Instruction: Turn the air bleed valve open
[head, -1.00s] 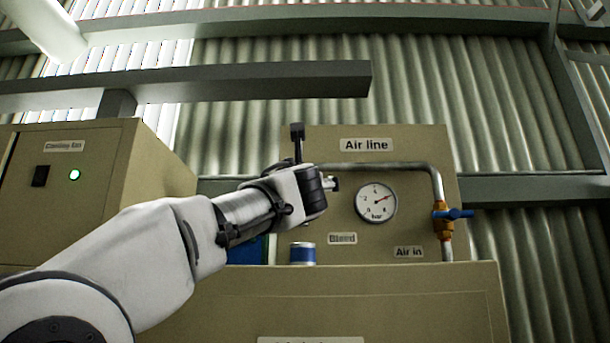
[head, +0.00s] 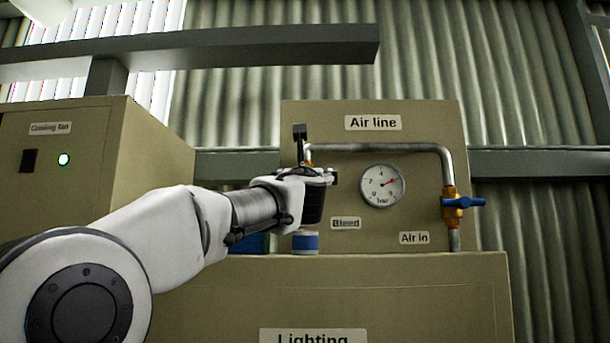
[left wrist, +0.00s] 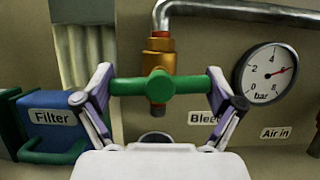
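The bleed valve, a brass body with a green T-shaped handle (left wrist: 185,84), hangs below the pipe in the left wrist view. Its handle lies level, crosswise to the vertical brass body. My left gripper (left wrist: 158,76) is open, with one finger by each end of the handle; I cannot tell whether they touch it. In the head view my left gripper (head: 318,157) is in front of the panel's left side and hides the green handle. The "Bleed" label (head: 345,223) is right of and below it. My right gripper is not in view.
The pressure gauge (head: 382,186) has its red needle near 6 bar. The blue-handled "Air in" valve (head: 462,202) is at the right. A blue filter box (left wrist: 55,112) with a green handle is left of the bleed valve. A blue-and-white cylinder (head: 305,242) stands below.

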